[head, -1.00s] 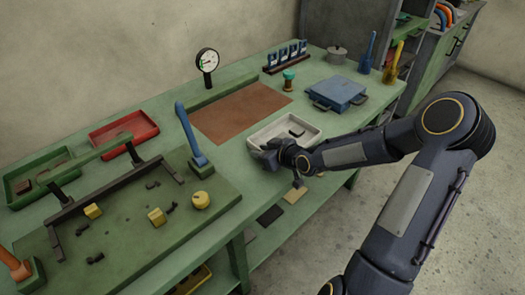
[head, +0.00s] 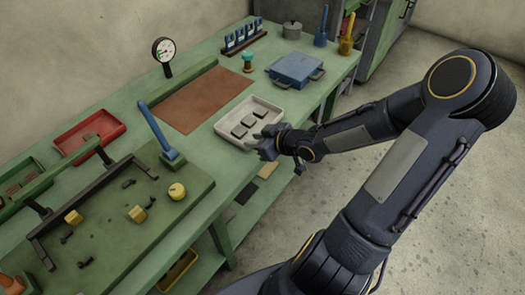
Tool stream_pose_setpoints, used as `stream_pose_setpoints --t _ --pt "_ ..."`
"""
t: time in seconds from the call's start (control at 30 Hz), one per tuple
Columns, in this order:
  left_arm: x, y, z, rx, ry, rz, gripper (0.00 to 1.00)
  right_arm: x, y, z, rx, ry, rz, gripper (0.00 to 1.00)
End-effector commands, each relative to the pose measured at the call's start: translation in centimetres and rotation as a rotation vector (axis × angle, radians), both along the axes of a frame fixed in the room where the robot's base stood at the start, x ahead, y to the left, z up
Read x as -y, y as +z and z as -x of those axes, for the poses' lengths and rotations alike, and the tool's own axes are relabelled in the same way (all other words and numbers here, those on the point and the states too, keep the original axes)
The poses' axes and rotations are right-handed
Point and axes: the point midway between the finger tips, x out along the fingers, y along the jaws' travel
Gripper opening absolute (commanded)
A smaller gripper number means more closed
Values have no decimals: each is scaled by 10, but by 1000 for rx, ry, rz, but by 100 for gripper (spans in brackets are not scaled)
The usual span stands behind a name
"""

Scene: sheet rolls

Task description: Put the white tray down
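The white tray (head: 224,126) sits on the green bench top, right of the brown mat, with several dark grey flat pieces (head: 250,120) lying in it. My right gripper (head: 262,144) is at the tray's front right side, by its rim. The gripper is small and dark here, so I cannot tell whether its fingers are open or whether they touch the rim. My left gripper is not in view.
A blue lidded box (head: 296,69) stands behind the tray to the right. A brown mat (head: 203,98) lies to its left. A blue-handled lever (head: 158,130) and a green fixture board (head: 130,235) stand at the front left. A red tray (head: 90,133) lies further left.

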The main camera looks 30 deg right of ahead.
Motion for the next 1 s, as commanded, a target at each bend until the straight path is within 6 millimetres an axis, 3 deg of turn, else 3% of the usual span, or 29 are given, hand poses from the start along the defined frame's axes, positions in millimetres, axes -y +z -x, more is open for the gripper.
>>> stream_pose_setpoints --t 0.17,0.3,0.43,0.6,0.8,1.0 --pt "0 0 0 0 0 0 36 -1 11 27 -207 -85 150 26" --pt "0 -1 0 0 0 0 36 -2 44 74 -356 -248 185 26" --pt "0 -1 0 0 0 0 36 -24 75 127 -443 -358 60 26" --pt "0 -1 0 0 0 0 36 -66 95 182 -528 -340 -184 26" --pt "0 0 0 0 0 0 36 -92 102 210 -583 -271 -323 26" --pt "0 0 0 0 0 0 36 -93 102 212 -587 -268 -329 26"
